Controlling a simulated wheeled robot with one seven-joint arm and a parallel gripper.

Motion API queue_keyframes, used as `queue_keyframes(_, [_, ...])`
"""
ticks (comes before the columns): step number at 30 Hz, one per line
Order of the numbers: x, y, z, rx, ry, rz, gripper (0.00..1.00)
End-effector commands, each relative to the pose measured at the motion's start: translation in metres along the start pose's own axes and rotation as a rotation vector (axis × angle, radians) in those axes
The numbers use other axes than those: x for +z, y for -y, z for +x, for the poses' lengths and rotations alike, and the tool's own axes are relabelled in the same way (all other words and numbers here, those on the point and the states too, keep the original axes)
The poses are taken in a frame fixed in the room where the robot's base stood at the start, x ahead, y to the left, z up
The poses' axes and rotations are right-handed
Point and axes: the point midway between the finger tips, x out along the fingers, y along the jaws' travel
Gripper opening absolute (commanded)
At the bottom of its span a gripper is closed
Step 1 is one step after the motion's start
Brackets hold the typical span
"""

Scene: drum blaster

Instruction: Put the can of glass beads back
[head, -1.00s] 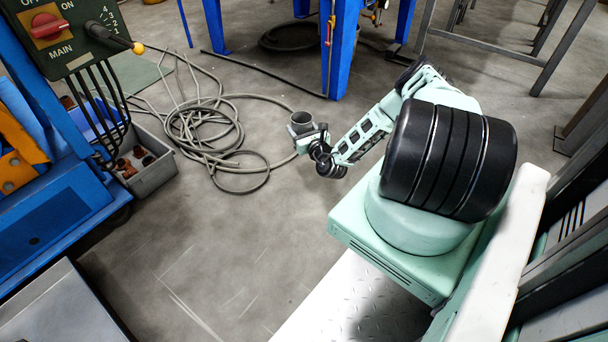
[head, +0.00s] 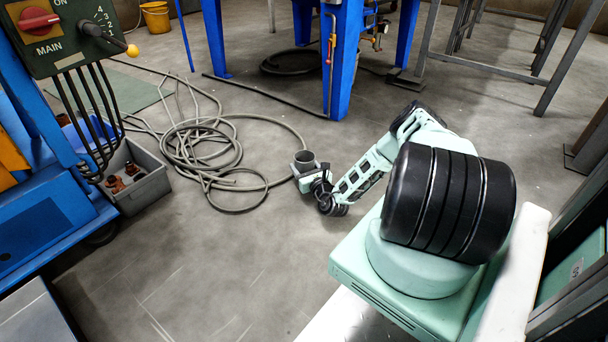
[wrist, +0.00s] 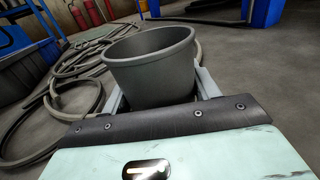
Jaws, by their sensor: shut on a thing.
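The can (head: 304,158) is a small dark grey open-topped cup held at the end of my arm. In the wrist view the can (wrist: 152,68) fills the space between the fingers, upright with a slight tilt, its rim open toward the top. My gripper (head: 303,168) is shut on the can, with a finger on each side of it. What is inside the can is hidden by its near wall. The can's height above the floor is hard to tell.
A grey hose (head: 205,150) lies coiled on the floor left of the can. A grey bin (head: 150,187) with brown pieces stands at the left, beside a blue machine with a control box (head: 60,30). A blue-legged frame (head: 340,60) stands behind.

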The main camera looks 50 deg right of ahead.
Motion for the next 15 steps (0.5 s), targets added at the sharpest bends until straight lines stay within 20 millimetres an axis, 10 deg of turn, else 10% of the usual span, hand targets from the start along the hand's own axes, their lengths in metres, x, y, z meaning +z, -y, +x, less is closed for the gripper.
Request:
queue_keyframes(14, [-0.0142,0.0,0.0001,-0.001,0.001,0.0,0.33])
queue_keyframes(15, [-0.014,0.0,0.0001,0.0,0.0,0.0,0.69])
